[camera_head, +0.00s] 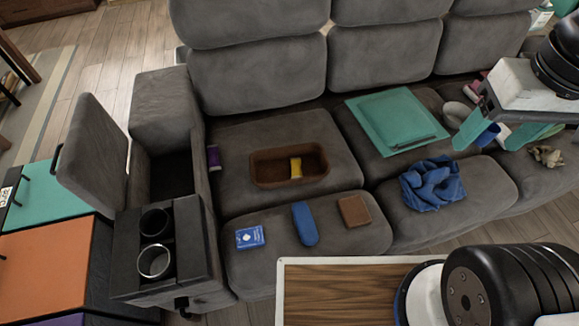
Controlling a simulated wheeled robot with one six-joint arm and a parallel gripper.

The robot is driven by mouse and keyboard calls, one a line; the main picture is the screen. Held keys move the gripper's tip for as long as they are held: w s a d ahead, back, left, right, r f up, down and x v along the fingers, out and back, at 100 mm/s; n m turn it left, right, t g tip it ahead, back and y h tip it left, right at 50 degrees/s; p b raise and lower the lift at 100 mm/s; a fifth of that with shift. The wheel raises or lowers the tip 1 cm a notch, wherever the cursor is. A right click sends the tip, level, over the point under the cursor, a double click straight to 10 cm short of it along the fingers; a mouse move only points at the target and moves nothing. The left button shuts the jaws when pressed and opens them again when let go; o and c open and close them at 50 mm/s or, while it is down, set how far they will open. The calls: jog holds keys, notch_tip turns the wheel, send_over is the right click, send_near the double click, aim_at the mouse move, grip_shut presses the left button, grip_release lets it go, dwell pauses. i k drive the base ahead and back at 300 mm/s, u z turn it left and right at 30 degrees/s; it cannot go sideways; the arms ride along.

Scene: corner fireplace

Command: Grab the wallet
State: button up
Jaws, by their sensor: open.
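The wallet appears to be the small brown square (354,210) lying flat on the front of the grey sofa seat, left of the blue cloth. My gripper (486,147) is at the right, over the right part of the sofa. Its teal fingers are apart and point down, away to the right of the wallet. The wallet is in full view, and nothing touches it from above.
A blue case (305,224) and blue card box (249,236) lie left of the wallet. A brown tray (262,179) holding a yellow item sits behind it. A blue cloth (432,184) and teal folder (397,118) lie to the right. A wooden-topped surface (340,292) stands in front.

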aim_at(355, 212)
jog(key=z, duration=0.05)
jog(key=k, duration=0.5)
jog(key=z, duration=1.35)
jog(key=k, duration=1.45)
jog(key=u, duration=1.3)
jog(key=i, duration=1)
